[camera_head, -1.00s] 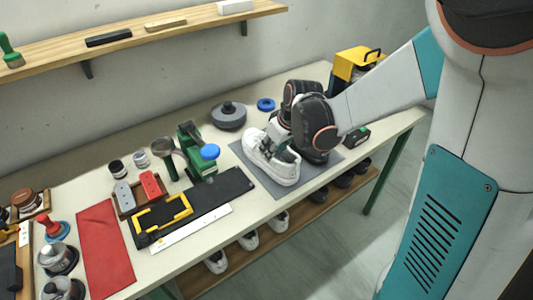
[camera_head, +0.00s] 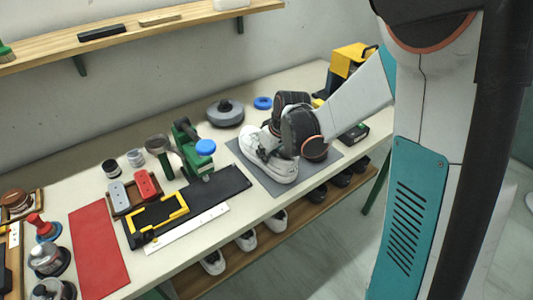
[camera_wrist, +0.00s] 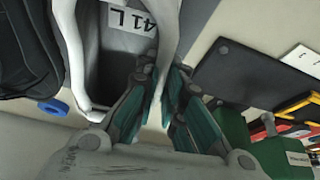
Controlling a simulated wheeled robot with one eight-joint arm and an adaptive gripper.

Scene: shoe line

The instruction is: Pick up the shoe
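The white shoe (camera_head: 267,161) sits on the grey mat (camera_head: 247,168) at the right part of the bench. My gripper (camera_head: 268,146) reaches into the shoe's opening from above, with its fingertips largely hidden by the shoe and arm. In the wrist view, the teal finger pads of my gripper (camera_wrist: 166,78) lie on both sides of the shoe's white side wall (camera_wrist: 166,30), with little gap, and look shut on it. The shoe still rests on the mat.
A green tool with a blue knob (camera_head: 196,160) and a black mat (camera_head: 232,182) lie left of the shoe. A grey round container (camera_head: 226,114) and blue ring (camera_head: 263,103) stand behind. A yellow-black box (camera_head: 347,66) is at the far end. Other shoes fill the lower shelf (camera_head: 226,265).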

